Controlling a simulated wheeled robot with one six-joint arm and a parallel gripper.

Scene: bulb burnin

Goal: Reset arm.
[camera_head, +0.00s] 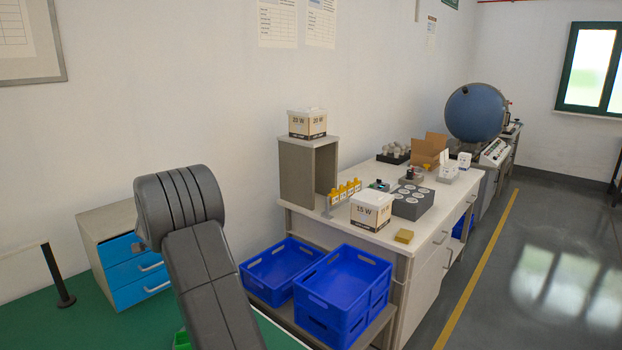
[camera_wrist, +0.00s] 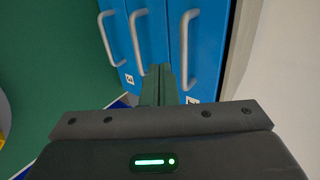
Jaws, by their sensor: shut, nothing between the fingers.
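My gripper (camera_wrist: 158,84) shows in the wrist view with its two fingers together and nothing between them. It points toward a blue drawer cabinet (camera_wrist: 152,35) with several grey bar handles. I cannot tell the exact gap between the fingertips and the drawer fronts. In the head view my arm (camera_head: 205,262) rises at the lower left, and my gripper is hidden from sight there. The blue drawers (camera_head: 136,262) stand behind and left of my arm, and the drawers that show look closed.
A green surface (camera_head: 75,315) lies around the cabinet, with a dark post (camera_head: 57,280) at left. Blue crates (camera_head: 342,285) stand right of my arm. Beyond them is a white workbench (camera_head: 425,230) with boxes and a grey bulb holder (camera_head: 411,202). The floor (camera_head: 530,260) at right is clear.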

